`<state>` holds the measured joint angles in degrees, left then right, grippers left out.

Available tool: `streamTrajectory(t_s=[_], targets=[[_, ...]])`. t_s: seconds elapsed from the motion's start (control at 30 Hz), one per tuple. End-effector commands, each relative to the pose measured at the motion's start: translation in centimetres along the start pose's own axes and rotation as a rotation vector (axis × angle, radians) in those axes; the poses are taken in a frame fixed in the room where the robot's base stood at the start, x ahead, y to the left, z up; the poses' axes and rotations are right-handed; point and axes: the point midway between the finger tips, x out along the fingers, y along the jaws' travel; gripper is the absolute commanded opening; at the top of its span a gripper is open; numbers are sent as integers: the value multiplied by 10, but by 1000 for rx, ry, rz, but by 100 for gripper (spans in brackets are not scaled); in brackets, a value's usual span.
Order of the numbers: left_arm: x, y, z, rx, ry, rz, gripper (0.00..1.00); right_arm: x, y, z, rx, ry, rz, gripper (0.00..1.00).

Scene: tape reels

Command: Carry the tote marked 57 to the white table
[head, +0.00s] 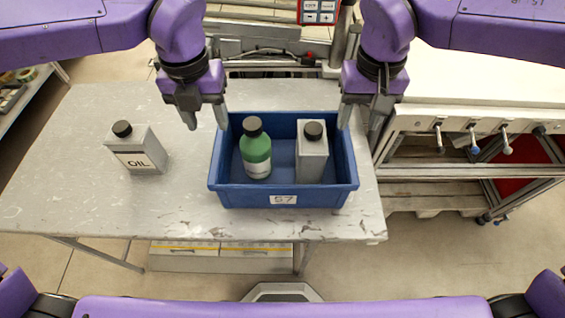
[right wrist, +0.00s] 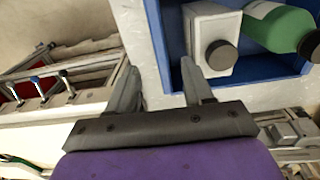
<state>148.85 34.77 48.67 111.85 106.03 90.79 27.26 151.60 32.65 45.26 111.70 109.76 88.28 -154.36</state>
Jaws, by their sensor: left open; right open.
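The blue tote (head: 238,198) with a white label reading 57 stands on the grey table. It holds a green bottle (head: 256,157) and a grey canister (head: 312,160), both with black caps. My left gripper (head: 206,121) is open beside the tote's back left corner. My right gripper (head: 360,121) is open at the back right corner. In the right wrist view, the fingers of this right gripper (right wrist: 158,66) lie either side of the tote's side wall (right wrist: 158,35), apart from each other. The white table (head: 480,75) is at the right.
A grey OIL can (head: 138,152) with a black cap stands on the grey table (head: 75,180), left of the tote. The white table's visible top is clear; coloured-tip handles (head: 473,140) stick out from its front. A metal frame machine (head: 270,50) stands behind.

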Motion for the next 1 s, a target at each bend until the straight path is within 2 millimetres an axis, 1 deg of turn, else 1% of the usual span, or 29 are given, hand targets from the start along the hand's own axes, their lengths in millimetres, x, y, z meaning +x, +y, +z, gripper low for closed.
streamTrajectory(t_s=[0.03, 0.3, 0.4, 0.5, 0.63, 0.9, 0.97, 1.0], targets=[[9, 0, 0, 1, 4, 1, 51, 9, 0, 0, -1, -4, 2, 51], [62, -1, 0, 4, 4, 3, 51, 62, 1, 1, 2, -5, 2, 51], [77, -1, 0, 5, 4, 3, 51, 77, 1, 1, 2, -3, 3, 51], [88, -1, 0, 4, 4, 2, 51, 88, 2, 1, 3, -3, 2, 51], [95, -1, 0, 4, 2, 1, 51, 95, 2, 1, 4, -3, 1, 51], [96, -1, 0, 4, 1, 1, 51, 96, 2, 0, 3, -2, 0, 51], [96, -1, 0, 4, 1, 1, 32, 96, 2, 0, 3, -2, 0, 32], [96, -1, 0, 4, 1, 1, 18, 96, 2, 0, 3, -2, 0, 18]])
